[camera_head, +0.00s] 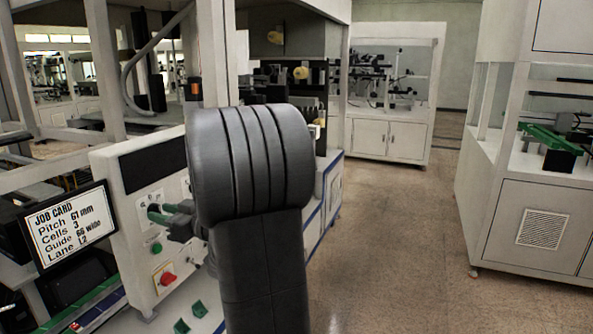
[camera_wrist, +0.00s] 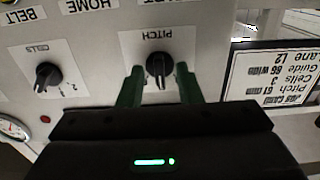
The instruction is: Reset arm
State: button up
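My gripper (camera_wrist: 160,74) is at the control panel in the wrist view, its two green fingers either side of the black PITCH knob (camera_wrist: 158,64). A narrow gap shows between each finger and the knob, so the gripper looks open. In the head view my gripper (camera_head: 158,213) points at the panel's front (camera_head: 132,208), left of my dark arm. My arm link hides part of the panel there.
A black CELLS knob (camera_wrist: 47,76) sits beside the PITCH knob. A job card display (camera_head: 66,226) stands close to the panel's left. A green button (camera_head: 156,247) and a red switch (camera_head: 167,279) are below. Open floor (camera_head: 390,240) lies to the right, before a white cabinet (camera_head: 530,200).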

aim_at(160, 211)
jog(key=shift+s+d+n+b, duration=0.2)
jog(key=shift+d+n+b, duration=0.3)
jog(key=shift+n+b, duration=1.05)
jog(key=shift+s+d+n+b, duration=0.2)
jog(key=shift+d+n+b, duration=0.35)
jog(key=shift+n+b, duration=1)
jog(key=shift+s+d+n+b, duration=0.2)
jog(key=shift+d+n+b, duration=0.3)
jog(key=shift+n+b, duration=1)
jog(key=shift+d, duration=0.1)
